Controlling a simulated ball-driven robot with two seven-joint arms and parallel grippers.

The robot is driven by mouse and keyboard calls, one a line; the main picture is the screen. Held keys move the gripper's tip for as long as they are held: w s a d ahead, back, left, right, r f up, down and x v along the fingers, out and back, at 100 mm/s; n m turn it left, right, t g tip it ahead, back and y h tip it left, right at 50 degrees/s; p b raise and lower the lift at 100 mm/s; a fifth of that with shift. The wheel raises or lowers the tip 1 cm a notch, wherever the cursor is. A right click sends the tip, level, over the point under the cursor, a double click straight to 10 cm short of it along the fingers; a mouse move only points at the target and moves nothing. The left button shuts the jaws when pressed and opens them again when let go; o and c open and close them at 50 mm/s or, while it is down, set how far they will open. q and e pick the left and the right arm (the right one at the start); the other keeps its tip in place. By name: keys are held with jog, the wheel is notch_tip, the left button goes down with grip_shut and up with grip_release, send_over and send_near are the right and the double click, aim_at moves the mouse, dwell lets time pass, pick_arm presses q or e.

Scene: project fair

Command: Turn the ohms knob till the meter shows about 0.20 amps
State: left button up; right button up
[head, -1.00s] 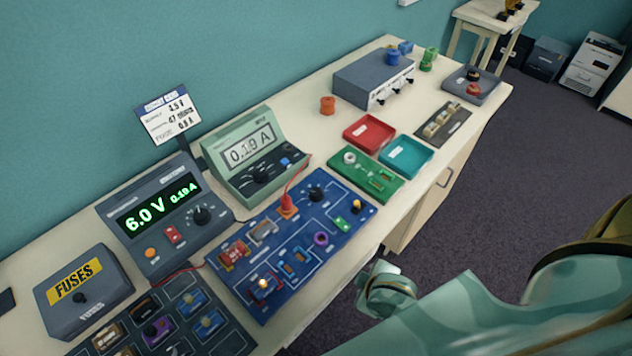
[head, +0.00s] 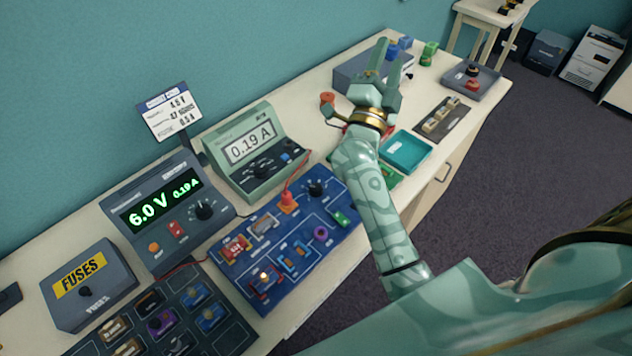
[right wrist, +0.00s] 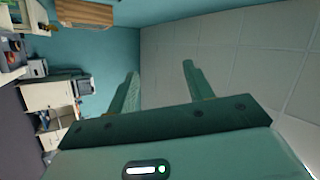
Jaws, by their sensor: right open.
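The green meter (head: 252,149) stands at the back of the bench and reads 0.19 A. A black knob (head: 316,187) sits on the blue circuit board (head: 300,262), near its far right corner; its label is too small to read. The grey power supply (head: 165,207) shows 6.0 V and 0.19 A and has its own black knob. My right gripper (head: 390,58) is raised, open and empty, above the bench to the right of the meter. The right wrist view shows its two fingers apart (right wrist: 160,85) with nothing between them. My left gripper is out of view.
A fuses box (head: 88,285) and a tray of parts (head: 185,330) lie at the front left. A teal tray (head: 406,151) and a grey box (head: 352,75) are by my right arm. A sign (head: 170,115) stands behind the supply.

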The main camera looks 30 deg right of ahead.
jog(key=s+d+f+m+g+h, duration=0.1)
jog(key=d+f+m+g+h, duration=0.1)
jog(key=d+m+g, duration=0.45)
jog(key=m+g+y, duration=0.9)
jog(key=m+y, duration=0.3)
jog(key=y, duration=0.8)
send_near(316, 187)
jog(key=shift+n, duration=0.25)
notch_tip(316, 187, down, 9)
jog(key=b, duration=1)
jog(key=shift+d+r, duration=0.15)
